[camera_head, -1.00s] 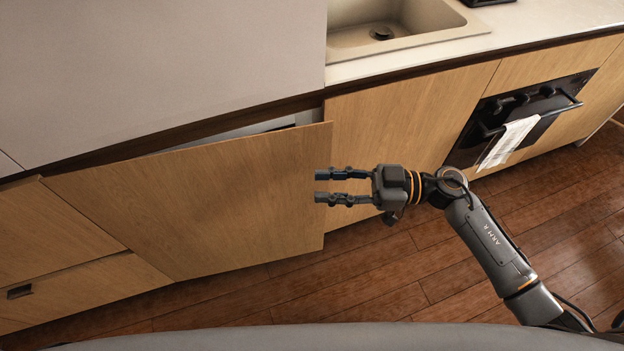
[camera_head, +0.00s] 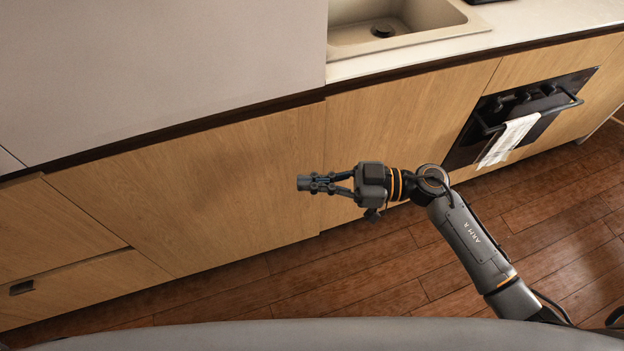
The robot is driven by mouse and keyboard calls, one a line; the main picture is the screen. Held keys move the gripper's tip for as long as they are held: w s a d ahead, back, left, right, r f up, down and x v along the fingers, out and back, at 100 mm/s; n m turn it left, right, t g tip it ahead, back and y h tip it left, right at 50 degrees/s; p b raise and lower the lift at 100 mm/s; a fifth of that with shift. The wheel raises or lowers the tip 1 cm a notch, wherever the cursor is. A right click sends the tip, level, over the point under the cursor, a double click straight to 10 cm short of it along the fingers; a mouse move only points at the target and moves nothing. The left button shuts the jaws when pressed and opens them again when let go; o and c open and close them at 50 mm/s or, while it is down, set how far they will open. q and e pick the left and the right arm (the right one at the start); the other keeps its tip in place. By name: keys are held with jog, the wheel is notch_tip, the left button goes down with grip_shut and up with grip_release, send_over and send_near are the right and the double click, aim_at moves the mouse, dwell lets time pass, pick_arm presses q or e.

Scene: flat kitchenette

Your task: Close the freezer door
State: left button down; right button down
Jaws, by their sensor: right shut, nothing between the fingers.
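The freezer door (camera_head: 200,195) is a light wood panel at the middle left, below the tall grey cabinet front. Whether the fingertips touch the door I cannot tell. My left gripper is not in view.
A sink (camera_head: 390,25) is set in the pale counter at the top. An oven (camera_head: 515,115) with a white towel (camera_head: 509,141) on its handle stands to the right. The wooden floor (camera_head: 370,275) in front is clear.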

jog(key=c, duration=2.1)
grip_release()
jog(key=o, duration=0.7)
jog(key=shift+d, duration=0.15)
jog(key=d, duration=1.1)
jog(key=shift+s+d, duration=0.35)
jog(key=shift+d, duration=0.05)
